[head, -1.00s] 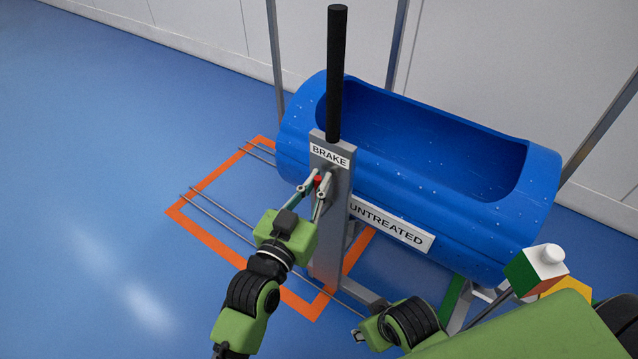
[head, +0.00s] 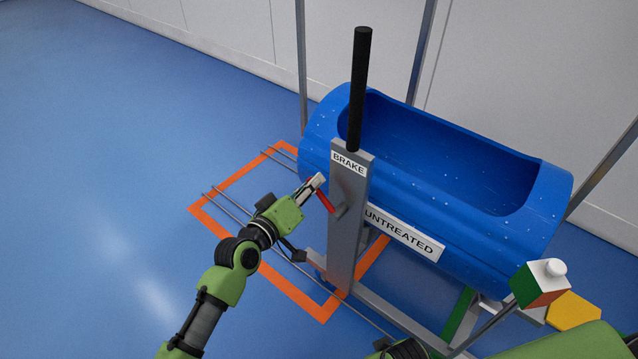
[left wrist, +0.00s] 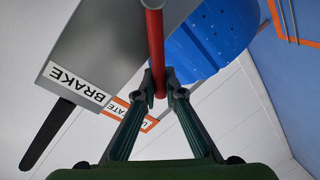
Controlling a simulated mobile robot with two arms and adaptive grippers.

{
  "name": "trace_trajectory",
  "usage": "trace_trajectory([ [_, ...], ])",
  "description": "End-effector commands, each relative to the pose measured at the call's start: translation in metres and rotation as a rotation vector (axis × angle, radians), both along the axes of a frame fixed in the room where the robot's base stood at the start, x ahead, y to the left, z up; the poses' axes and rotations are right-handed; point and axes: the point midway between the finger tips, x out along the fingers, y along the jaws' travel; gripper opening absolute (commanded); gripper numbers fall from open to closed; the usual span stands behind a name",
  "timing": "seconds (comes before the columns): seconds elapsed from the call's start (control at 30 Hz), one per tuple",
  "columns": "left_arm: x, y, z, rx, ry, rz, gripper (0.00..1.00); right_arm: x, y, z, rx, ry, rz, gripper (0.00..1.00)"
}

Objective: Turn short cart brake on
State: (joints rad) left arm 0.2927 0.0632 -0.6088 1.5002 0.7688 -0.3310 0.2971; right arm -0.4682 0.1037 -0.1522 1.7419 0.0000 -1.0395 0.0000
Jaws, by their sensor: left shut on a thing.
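The red brake lever (head: 324,201) sticks out from the grey post marked BRAKE (head: 342,235), tilted up and to the left. My left gripper (head: 317,183) is shut on its outer end, left of the post. In the left wrist view the red lever (left wrist: 154,45) runs down between the two fingertips of my left gripper (left wrist: 160,83). The BRAKE label (left wrist: 77,85) and the post show at the left there. The cart carries a blue tub (head: 450,200) with an UNTREATED sign (head: 403,232). My right gripper's fingers are out of the picture.
A black upright handle (head: 359,85) tops the post. An orange outline (head: 215,232) and thin rails mark the blue floor (head: 110,160), which is clear at the left. A white wall (head: 520,80) stands behind. A blocky coloured object (head: 540,285) is at the lower right.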

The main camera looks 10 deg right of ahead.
Motion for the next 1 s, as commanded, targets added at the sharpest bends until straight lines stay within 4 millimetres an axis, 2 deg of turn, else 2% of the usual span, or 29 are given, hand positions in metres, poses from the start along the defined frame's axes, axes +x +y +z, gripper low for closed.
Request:
trace_trajectory([
  [0.1, 0.006, 0.005, -0.011, -0.059, 0.079, 0.002, 0.00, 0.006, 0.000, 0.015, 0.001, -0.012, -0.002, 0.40],
  [0.5, 0.013, 0.011, -0.029, -0.200, 0.258, 0.002, 0.00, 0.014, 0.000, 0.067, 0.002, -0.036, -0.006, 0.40],
  [0.7, 0.014, 0.011, -0.032, -0.226, 0.292, 0.001, 0.00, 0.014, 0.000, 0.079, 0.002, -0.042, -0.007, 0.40],
  [1.0, 0.014, 0.011, -0.032, -0.233, 0.303, 0.002, 0.00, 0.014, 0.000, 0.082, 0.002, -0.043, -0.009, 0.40],
])
